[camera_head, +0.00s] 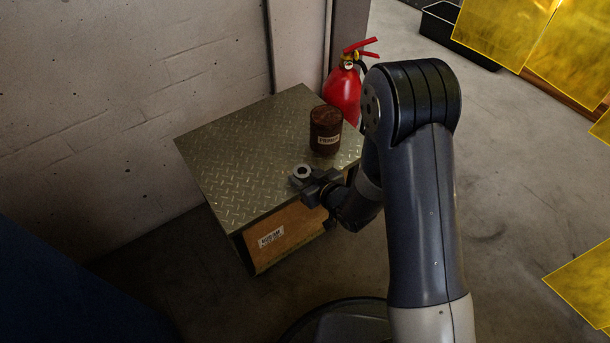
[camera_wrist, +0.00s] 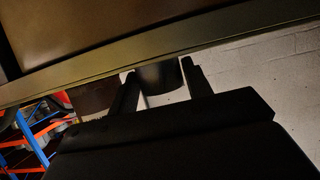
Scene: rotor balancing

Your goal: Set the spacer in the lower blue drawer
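The spacer (camera_head: 302,171) is a short grey metal ring with a dark hole, above the near right edge of the steel-topped table in the head view. My gripper (camera_head: 301,178) is at the spacer, its fingers on either side of it. In the wrist view the spacer (camera_wrist: 160,77) is a dark round body between the two fingers of my gripper (camera_wrist: 162,82), which look closed on its sides. Whether it touches the table top is hard to tell. No blue drawer can be made out in either view.
The tread-plate table (camera_head: 235,160) also carries a dark red-brown labelled can (camera_head: 325,130) near my gripper. A red fire extinguisher (camera_head: 343,92) stands behind. A plain dark blue surface (camera_head: 65,285) fills the lower left. Yellow translucent panels (camera_head: 505,30) stand right; floor between is clear.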

